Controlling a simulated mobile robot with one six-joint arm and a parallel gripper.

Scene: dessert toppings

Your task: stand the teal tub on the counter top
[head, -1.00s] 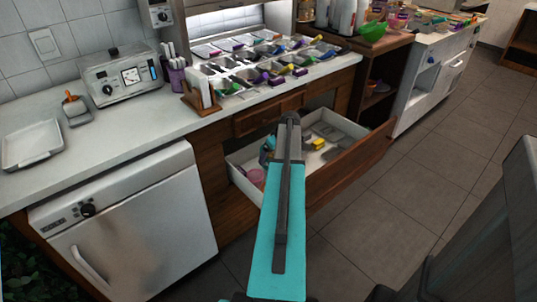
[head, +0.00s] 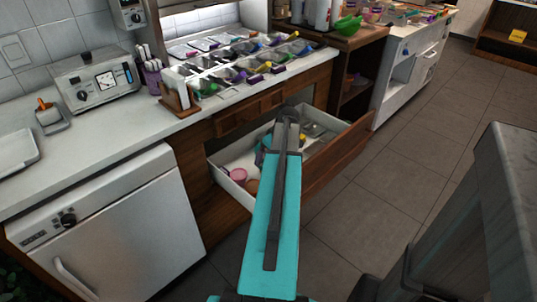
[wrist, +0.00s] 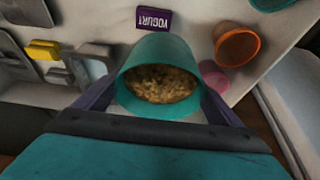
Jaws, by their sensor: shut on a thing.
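The teal tub (wrist: 170,52) sits between the jaws of my gripper (wrist: 158,98) in the wrist view, which is shut on it. The tub's open mouth faces the camera and shows brown, crumbly contents. In the head view my arm hides most of the gripper, and only a sliver of teal (head: 261,152) shows beside it, over the open drawer (head: 222,161). The white counter top (head: 135,135) runs above the drawer and off to the left; its stretch before the toaster-like machine is bare.
The drawer holds a pink tub (wrist: 213,77), an orange tub (wrist: 238,46), another teal tub (wrist: 272,3), a purple yogurt label (wrist: 153,21) and a yellow item (wrist: 42,50). Topping trays (head: 235,65), a machine (head: 97,82) and a wooden holder (head: 180,100) stand on the counter.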

